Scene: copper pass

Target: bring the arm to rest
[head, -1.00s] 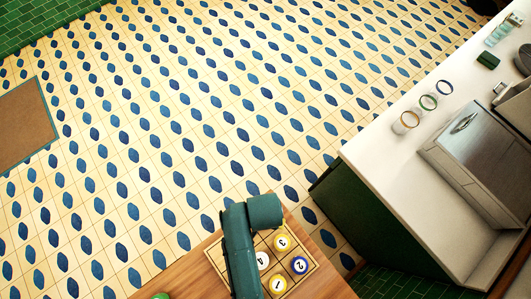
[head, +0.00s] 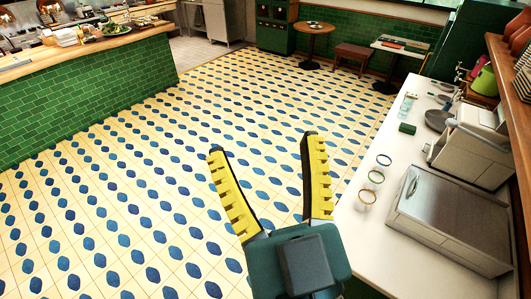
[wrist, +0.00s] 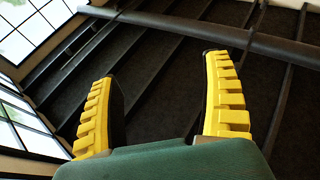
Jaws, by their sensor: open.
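My gripper (head: 268,192) is raised in front of the head camera, with its two yellow-padded fingers spread wide and nothing between them. In the wrist view my gripper (wrist: 163,105) is also open and empty, and it points up at a dark ceiling (wrist: 165,60) with beams and a pipe. The fingers touch nothing in either view.
A white counter (head: 350,222) on the right carries several coloured rings (head: 376,176), a green block (head: 407,128) and a steel-lidded unit (head: 450,205). A green-tiled counter (head: 90,95) is at the left. The tiled floor (head: 140,190) between is clear.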

